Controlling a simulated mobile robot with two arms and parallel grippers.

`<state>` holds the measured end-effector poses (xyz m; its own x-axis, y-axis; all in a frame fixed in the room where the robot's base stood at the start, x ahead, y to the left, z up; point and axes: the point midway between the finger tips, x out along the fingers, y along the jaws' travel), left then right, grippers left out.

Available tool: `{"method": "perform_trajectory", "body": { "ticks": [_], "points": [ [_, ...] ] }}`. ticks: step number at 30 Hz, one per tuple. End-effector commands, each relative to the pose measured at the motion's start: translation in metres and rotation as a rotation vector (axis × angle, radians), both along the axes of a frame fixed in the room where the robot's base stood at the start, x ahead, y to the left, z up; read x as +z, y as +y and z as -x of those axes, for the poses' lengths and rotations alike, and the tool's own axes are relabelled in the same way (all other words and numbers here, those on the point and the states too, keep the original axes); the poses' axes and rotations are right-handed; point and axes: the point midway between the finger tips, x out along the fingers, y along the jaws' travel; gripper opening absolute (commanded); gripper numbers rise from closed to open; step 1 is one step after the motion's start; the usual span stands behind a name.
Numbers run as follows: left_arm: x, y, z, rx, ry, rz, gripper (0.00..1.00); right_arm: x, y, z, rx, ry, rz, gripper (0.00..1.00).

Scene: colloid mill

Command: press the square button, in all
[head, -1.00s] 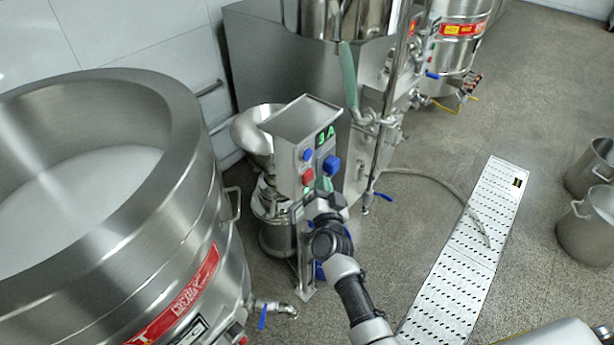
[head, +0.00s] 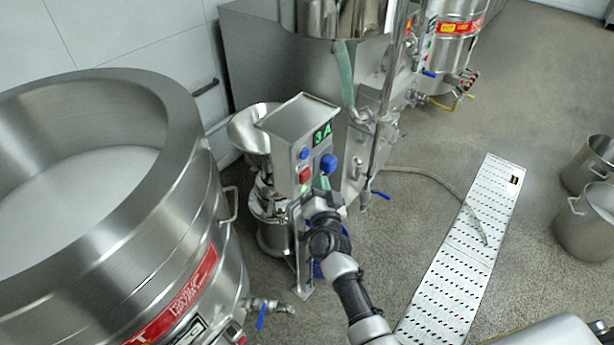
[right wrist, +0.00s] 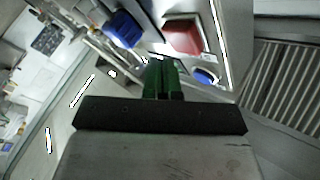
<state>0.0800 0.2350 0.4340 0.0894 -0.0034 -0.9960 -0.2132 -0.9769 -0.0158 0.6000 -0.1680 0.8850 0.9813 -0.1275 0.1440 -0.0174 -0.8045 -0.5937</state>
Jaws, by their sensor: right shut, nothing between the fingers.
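The square button (head: 305,174) is red and sits on the front panel of the colloid mill (head: 292,126). It also shows in the right wrist view (right wrist: 183,37), large and close. A small blue button (head: 304,153) and a blue knob (head: 328,164) are on the same panel. My right gripper (head: 324,184) is in front of the panel, low and right of the red button. Its green fingers (right wrist: 163,78) are shut and empty, pointing at the panel between the knob and the red button. I cannot tell whether they touch it. My left gripper is not in view.
A large steel vat (head: 180,210) stands at the left. A steel machine with a hose and pipes (head: 262,62) is behind the mill. A perforated white floor strip (head: 455,260) and steel pots (head: 585,222) are at the right. Open floor lies between.

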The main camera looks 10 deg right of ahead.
Motion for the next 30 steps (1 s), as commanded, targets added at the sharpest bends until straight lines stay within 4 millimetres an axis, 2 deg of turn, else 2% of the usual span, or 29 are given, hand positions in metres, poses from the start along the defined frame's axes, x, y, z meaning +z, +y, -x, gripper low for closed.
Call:
{"method": "perform_trajectory", "body": {
  "ticks": [21, 30],
  "points": [
    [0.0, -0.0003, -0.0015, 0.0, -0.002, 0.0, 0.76, 0.0, 0.0001, -0.0001, 0.0, 0.0, 0.0, 0.0],
    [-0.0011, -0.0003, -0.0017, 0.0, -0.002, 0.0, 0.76, 0.0, 0.0053, -0.0064, 0.0, 0.0, -0.001, 0.0]
  ]
}}
